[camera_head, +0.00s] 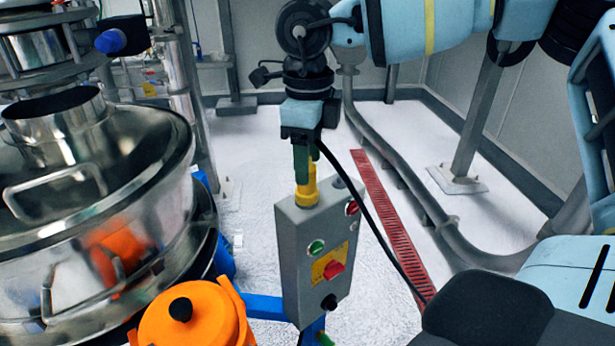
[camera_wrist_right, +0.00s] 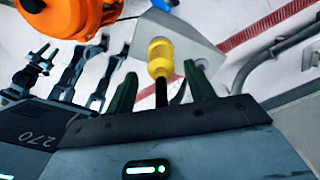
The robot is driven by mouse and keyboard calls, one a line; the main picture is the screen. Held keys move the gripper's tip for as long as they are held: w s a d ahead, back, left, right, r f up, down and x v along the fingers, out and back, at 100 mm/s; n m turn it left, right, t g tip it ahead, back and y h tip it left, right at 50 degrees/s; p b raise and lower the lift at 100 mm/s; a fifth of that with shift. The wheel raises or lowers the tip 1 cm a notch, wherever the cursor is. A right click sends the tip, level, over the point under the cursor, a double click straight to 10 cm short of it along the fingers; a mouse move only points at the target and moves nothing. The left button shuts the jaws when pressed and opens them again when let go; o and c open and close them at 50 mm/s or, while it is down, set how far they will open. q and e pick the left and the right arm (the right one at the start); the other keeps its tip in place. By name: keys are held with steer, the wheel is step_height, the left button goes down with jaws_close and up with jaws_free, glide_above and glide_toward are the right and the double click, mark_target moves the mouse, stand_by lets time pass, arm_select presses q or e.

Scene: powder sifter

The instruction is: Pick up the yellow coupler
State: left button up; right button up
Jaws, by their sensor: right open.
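The yellow coupler (camera_head: 307,194) stands upright on top of the grey control box (camera_head: 293,240) in the head view. It has a wider lower part and a narrower top. My right gripper (camera_head: 302,172) points down just above it, with its dark green fingers at the coupler's upper part. In the right wrist view the coupler (camera_wrist_right: 160,57) shows between the open fingers (camera_wrist_right: 160,88), with a dark stem toward the palm. I cannot tell whether a finger touches it.
A large steel sifter (camera_head: 150,190) stands at the left, with an orange lidded part (camera_head: 190,318) at front left. A black cable (camera_head: 375,220) hangs right of the box. Pipes and posts stand behind. Open white floor (camera_head: 250,130) lies behind the box, with a red floor grate (camera_head: 385,215) at right.

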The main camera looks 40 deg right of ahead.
steer(key=f, duration=0.3)
steer(key=shift+w+p, duration=0.25)
steer(key=shift+p, duration=0.05)
steer(key=shift+f, duration=0.35)
steer(key=shift+c, duration=0.2)
steer(key=c, duration=1.1)
steer(key=shift+r, duration=0.65)
step_height(320, 180, up, 9)
steer(key=shift+f+b, duration=0.1)
steer(key=shift+b, duration=0.4)
steer(key=shift+s+f, duration=0.1)
